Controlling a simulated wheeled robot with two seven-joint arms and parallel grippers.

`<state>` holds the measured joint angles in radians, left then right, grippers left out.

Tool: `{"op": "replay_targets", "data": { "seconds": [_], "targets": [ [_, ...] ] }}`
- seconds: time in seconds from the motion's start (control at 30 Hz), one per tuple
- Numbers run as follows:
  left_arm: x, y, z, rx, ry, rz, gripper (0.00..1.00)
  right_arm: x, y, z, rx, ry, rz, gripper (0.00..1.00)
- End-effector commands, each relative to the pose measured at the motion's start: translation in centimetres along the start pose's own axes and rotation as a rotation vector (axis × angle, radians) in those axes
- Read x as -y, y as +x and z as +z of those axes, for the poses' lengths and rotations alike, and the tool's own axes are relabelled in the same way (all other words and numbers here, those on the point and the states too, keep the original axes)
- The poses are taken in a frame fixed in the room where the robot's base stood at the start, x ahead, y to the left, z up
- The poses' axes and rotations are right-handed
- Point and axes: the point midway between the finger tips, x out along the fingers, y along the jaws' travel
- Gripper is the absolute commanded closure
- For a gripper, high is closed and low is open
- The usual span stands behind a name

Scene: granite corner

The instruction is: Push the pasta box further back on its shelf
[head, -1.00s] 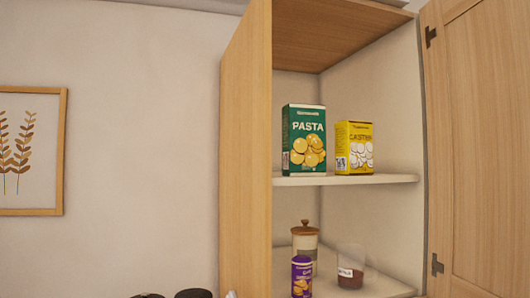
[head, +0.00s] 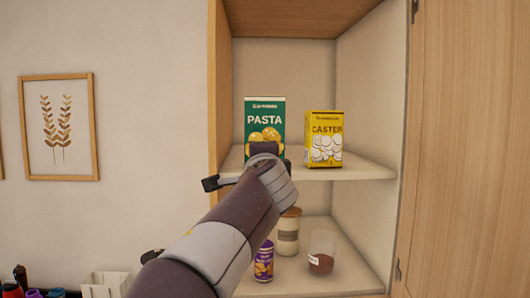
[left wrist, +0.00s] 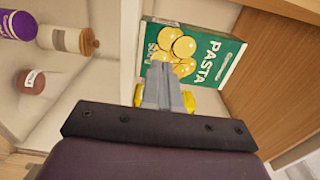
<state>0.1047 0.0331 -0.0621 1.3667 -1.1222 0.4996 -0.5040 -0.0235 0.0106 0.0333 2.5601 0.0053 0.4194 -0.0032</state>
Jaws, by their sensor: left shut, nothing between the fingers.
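The green pasta box (head: 265,112) stands upright on the upper shelf (head: 350,172) of the open cupboard. Its lower part is hidden by my left gripper (head: 264,152), which is in front of it. In the left wrist view the pasta box (left wrist: 208,62) fills the upper middle, and my left gripper (left wrist: 160,68) points at its front face. The fingers are together and empty. I cannot tell whether the tips touch the box. My right gripper is not in view.
A yellow caster box (head: 324,140) stands close right of the pasta box. On the lower shelf are a lidded jar (head: 289,235), a purple can (head: 264,262) and a clear container (head: 321,252). The cupboard side panel (head: 218,90) is at left, the door (head: 465,150) at right.

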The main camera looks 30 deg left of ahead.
Motion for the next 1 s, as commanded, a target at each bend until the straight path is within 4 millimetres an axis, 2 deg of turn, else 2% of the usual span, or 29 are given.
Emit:
{"op": "replay_targets", "data": {
  "seconds": [0.03,0.1,0.3,0.77,1.0],
  "targets": [
    [0.5,1.1,0.0,0.002,0.001,0.002,1.0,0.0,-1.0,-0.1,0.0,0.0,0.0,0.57],
    [0.5,2.4,0.0,0.001,0.0,0.003,1.0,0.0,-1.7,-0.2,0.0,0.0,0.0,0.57],
    [0.2,4.9,0.0,0.0,0.0,0.001,1.0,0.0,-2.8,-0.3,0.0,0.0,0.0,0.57],
    [0.0,5.7,-0.1,-0.001,-0.002,0.001,1.0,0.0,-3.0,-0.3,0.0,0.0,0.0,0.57],
    [0.1,8.7,0.0,-0.001,-0.001,0.002,1.0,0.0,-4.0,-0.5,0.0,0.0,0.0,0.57]
  ]
}}
